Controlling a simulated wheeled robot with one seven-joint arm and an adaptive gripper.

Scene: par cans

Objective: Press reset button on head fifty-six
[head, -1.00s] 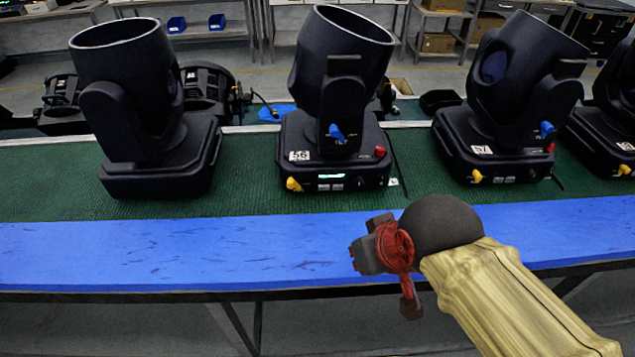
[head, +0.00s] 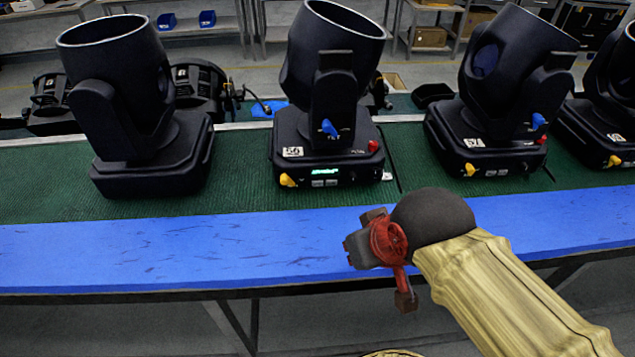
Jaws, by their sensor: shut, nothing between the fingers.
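The black moving head labelled 56 (head: 330,110) stands on the green mat in the middle of the head view. Its base front has a white 56 label (head: 292,152), a yellow knob (head: 287,180), a small lit display (head: 325,172) and several small buttons. A red button (head: 373,146) sits at the base's right corner, and a blue knob (head: 329,128) is on the yoke. My gripper (head: 355,249) is shut and empty, over the blue front strip, nearer to me than head 56 and apart from it. My arm partly hides the strip.
A head labelled 57 (head: 500,100) stands to the right, with another beyond it at the edge. An unlabelled-looking head (head: 130,110) stands to the left. The blue strip (head: 150,250) in front is clear at left. Shelves stand behind.

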